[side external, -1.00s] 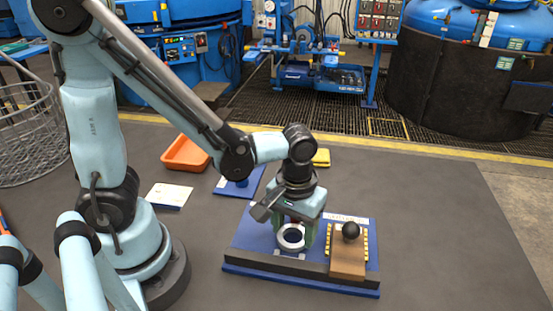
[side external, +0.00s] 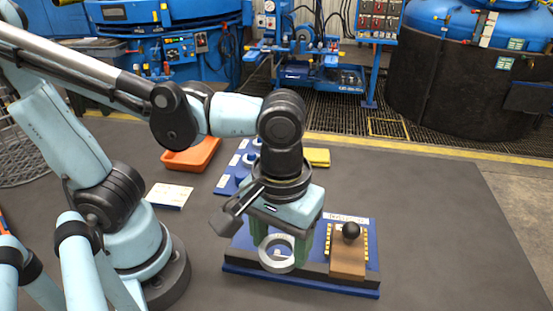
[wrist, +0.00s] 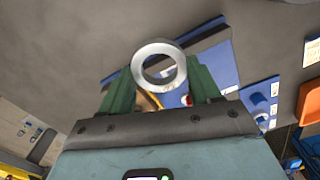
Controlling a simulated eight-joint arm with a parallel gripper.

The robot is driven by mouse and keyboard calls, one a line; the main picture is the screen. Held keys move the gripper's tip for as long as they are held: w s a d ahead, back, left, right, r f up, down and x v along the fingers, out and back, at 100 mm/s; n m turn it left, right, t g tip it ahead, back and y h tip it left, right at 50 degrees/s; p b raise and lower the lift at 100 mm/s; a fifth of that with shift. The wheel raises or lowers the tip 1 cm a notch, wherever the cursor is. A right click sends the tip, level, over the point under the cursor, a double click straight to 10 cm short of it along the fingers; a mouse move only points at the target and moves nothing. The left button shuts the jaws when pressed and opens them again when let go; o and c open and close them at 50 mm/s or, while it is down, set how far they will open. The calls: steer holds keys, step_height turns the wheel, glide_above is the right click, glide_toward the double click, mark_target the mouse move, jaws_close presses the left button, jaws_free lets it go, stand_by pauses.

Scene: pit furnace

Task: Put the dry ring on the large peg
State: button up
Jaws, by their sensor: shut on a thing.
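Whether the ring is dry does not show. A blue board (side external: 224,181) with blue pegs and white labels lies behind my gripper, partly hidden by my wrist. Its pegs (wrist: 258,98) also show at the right of the wrist view. I cannot tell which peg is the large one.
The base plate carries a dark front bar (side external: 320,282) and a brown block (side external: 347,262) with a black knob (side external: 351,231). An orange tray (side external: 190,158), a white card (side external: 169,196) and a yellow item (side external: 318,157) lie around the board. The mat's right side is clear.

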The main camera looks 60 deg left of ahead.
steer(key=n, duration=1.5)
glide_above(240, 174)
step_height(240, 174, down, 4)
steer(key=shift+a+f, duration=0.1)
steer(key=shift+f, duration=2.8)
steer(key=shift+f, duration=0.65)
steer(key=o, duration=0.9)
